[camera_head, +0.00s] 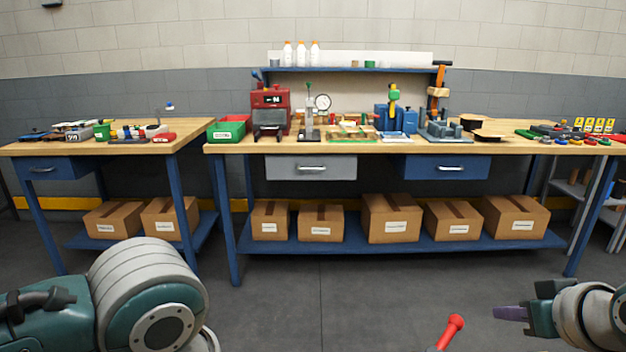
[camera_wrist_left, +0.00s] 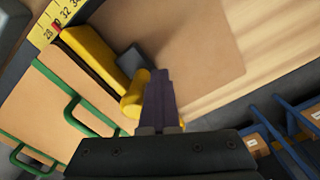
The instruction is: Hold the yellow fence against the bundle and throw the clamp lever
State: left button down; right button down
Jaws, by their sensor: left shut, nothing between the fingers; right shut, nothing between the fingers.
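The yellow fence (camera_wrist_left: 92,52) runs diagonally in the left wrist view, with a rounded yellow end (camera_wrist_left: 134,104). My left gripper (camera_wrist_left: 158,78) is shut and empty, its dark fingertips beside that rounded end; I cannot tell whether they touch. A flat brown sheet (camera_wrist_left: 200,40) lies beyond the fence, and a tan panel (camera_wrist_left: 35,110) lies on the near side; I cannot tell which is the bundle. A red-knobbed lever (camera_head: 453,326), likely the clamp lever, rises at the bottom of the head view. My right gripper (camera_head: 502,313) is shut and empty, to its right and apart from it.
In the head view, a long workbench (camera_head: 340,148) with tools and a smaller left bench (camera_head: 80,147) stand across the grey floor (camera_head: 300,290). Cardboard boxes (camera_head: 390,218) fill the lower shelf.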

pick_arm(q)
jog(key=shift+d, duration=0.15)
pick_arm(e)
jog(key=shift+f, duration=0.9)
jog(key=shift+a+f, duration=0.1)
jog(key=shift+f, duration=0.6)
jog(key=shift+d+f, duration=0.25)
jog(key=shift+f, duration=0.2)
jog(key=shift+a, duration=0.1)
